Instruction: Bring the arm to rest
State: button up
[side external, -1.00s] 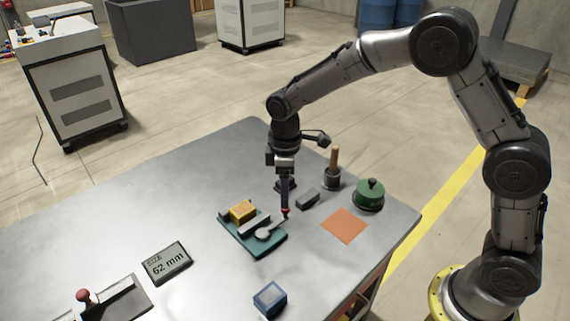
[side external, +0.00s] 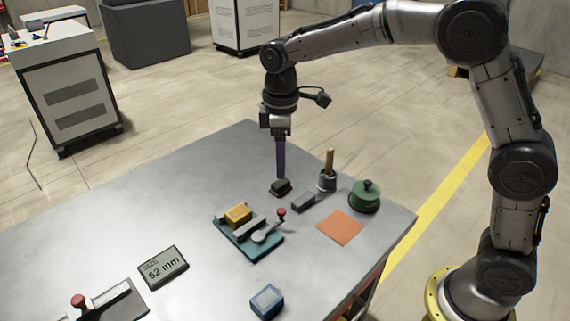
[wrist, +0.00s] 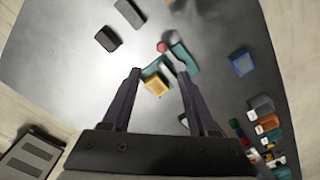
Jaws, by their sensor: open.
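My gripper (side external: 281,176) points down above the far side of the table (side external: 120,195), with its fingertips just over a small black block in the picture; the height gap is hard to judge. In the wrist view my gripper (wrist: 160,76) has its two fingers apart, with nothing held between them. The teal clamp fixture (side external: 265,247) stands clear of my gripper, with a yellow block (side external: 238,215) in it and a red-knobbed lever (side external: 281,211) at its right. The yellow block also shows in the wrist view (wrist: 157,86), beyond the fingertips.
The black block (side external: 281,188), a dark grey block (side external: 304,202), a wooden-handled tool in a holder (side external: 328,175) and a green lidded pot (side external: 365,196) line the far side. An orange square (side external: 340,227), a blue block (side external: 267,301) and a "62 mm" display (side external: 163,266) lie nearer.

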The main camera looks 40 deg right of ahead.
jog(key=s+d+r+m+t, duration=0.35)
jog(key=s+d+r, duration=0.25)
jog(key=s+r, duration=0.7)
jog(key=s+d+f+m+t, duration=0.1)
jog(key=s+f+m, duration=0.1)
jog(key=s, duration=0.5)
jog(key=s+d+f+m+t, duration=0.1)
jog(key=s+f+m, duration=0.2)
jog(key=s+f, duration=0.2)
jog(key=shift+s+d+f+m, duration=0.2)
jog(key=shift+s+d+m, duration=0.2)
jog(key=shift+s, duration=0.85)
